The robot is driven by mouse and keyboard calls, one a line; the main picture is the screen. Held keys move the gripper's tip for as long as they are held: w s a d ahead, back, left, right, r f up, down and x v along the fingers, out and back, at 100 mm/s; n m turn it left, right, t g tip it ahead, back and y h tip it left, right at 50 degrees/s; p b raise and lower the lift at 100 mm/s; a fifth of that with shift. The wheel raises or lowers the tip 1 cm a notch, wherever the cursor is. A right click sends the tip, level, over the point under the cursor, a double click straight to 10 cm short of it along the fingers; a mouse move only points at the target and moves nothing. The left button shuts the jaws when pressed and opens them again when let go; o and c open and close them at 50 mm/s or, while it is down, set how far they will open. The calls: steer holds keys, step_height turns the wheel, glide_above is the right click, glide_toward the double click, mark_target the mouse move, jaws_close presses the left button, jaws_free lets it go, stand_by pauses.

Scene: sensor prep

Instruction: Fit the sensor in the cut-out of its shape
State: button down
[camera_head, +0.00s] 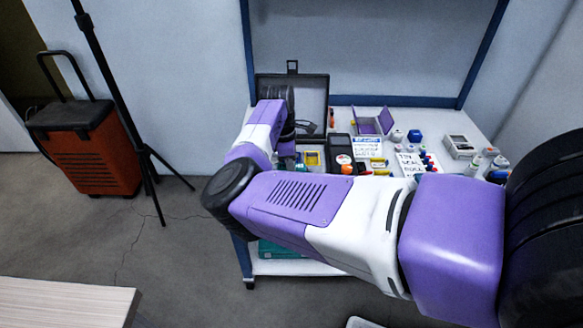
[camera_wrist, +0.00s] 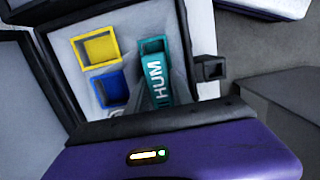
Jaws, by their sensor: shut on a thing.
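The teal sensor (camera_wrist: 157,84), with white letters reading "HUM", shows in the wrist view between the grey fingers of my gripper (camera_wrist: 162,82), which is shut on it. A teal-rimmed cut-out (camera_wrist: 152,46) lies just beyond the sensor's far end. The sensor overlaps its near part, so I cannot tell whether the sensor is above it or partly in it. A yellow-rimmed square cut-out (camera_wrist: 80,50) and a blue-rimmed cut-out (camera_wrist: 97,90) are to the left in the same pale insert. In the head view my arm hides the gripper and the sensor.
The open black case's lid (camera_head: 314,92) stands up at the table's back left. A dark handheld device (camera_head: 340,149), a paper sign (camera_head: 369,145), small bottles (camera_head: 490,160) and a purple open box (camera_head: 374,122) crowd the table to the right. A tripod (camera_head: 122,110) stands left on the floor.

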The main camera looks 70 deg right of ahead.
steer(key=shift+f+b, duration=0.4)
steer(key=shift+f, duration=0.1)
stand_by(2.0)
steer(key=c, duration=0.9)
jaws_free()
steer(key=shift+r+p, duration=2.4)
steer(key=shift+r, duration=1.1)
